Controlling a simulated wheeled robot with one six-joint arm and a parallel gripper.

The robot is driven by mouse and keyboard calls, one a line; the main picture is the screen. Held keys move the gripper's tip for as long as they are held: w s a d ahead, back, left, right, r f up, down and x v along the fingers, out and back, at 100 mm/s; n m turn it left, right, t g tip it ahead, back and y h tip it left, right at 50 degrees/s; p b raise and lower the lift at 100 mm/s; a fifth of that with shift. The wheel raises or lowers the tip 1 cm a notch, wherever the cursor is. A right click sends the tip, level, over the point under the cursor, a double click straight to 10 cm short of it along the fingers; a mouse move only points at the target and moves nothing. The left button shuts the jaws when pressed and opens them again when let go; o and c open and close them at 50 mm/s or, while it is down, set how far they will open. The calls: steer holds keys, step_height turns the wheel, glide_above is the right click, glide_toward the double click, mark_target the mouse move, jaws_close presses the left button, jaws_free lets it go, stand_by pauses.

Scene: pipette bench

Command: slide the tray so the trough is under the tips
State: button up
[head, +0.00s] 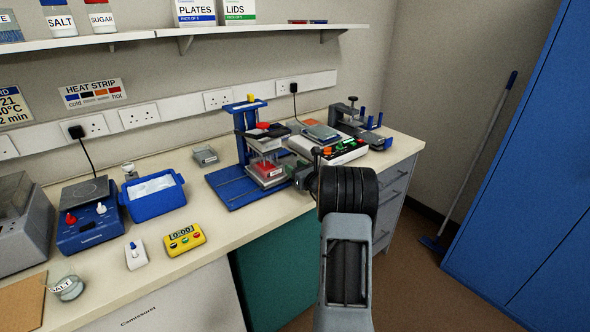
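A blue pipetting stand (243,117) with a yellow knob on top stands on the bench in the middle of the head view. Its flat blue base (232,188) has rails along it. A dark head block (262,132) hangs on the stand. Below it is a small pale tray (266,181) with something red on it; I cannot pick out the trough or the tips. My gripper (298,178) is just right of the tray, mostly hidden behind my wrist. Its fingers are too small and covered to tell whether they are open or touching the tray.
A device with coloured buttons (345,152) and a clamp-like blue and grey device (362,128) stand to the right. A blue tub (154,207), a yellow timer (184,239) and a small grey box (205,155) are to the left. The bench between timer and stand is clear.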

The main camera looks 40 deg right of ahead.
steer(key=shift+o, duration=0.2)
steer(key=shift+a, duration=0.15)
steer(key=s+b, duration=0.1)
steer(key=s, duration=1.2)
steer(key=shift+s+d+b, duration=0.2)
steer(key=shift+s+b, duration=0.15)
steer(key=shift+s, duration=0.05)
steer(key=s+a+f+n+g+y+p, duration=0.1)
steer(key=s+a+f+n+g+y, duration=0.2)
steer(key=a+n, duration=0.4)
steer(key=s+a+f+n+g+y, duration=0.1)
steer(key=s+a+n+g, duration=0.2)
steer(key=a+n+g, duration=0.3)
steer(key=s+a+f+n+g+y+p, duration=0.1)
steer(key=s+a+f+n+g+y, duration=0.2)
steer(key=a+n, duration=0.4)
steer(key=s+a+r+n+g+h+p, duration=0.1)
steer(key=s+a+r+n+h+p, duration=0.1)
steer(key=n, duration=0.6)
steer(key=s+a+r+n+g+h+p, duration=0.1)
steer(key=s+a+r+n+h, duration=0.4)
steer(key=a+r+n, duration=0.3)
steer(key=shift+s+a+r+p, duration=0.4)
steer(key=shift+a+r, duration=0.3)
steer(key=shift+r, duration=0.2)
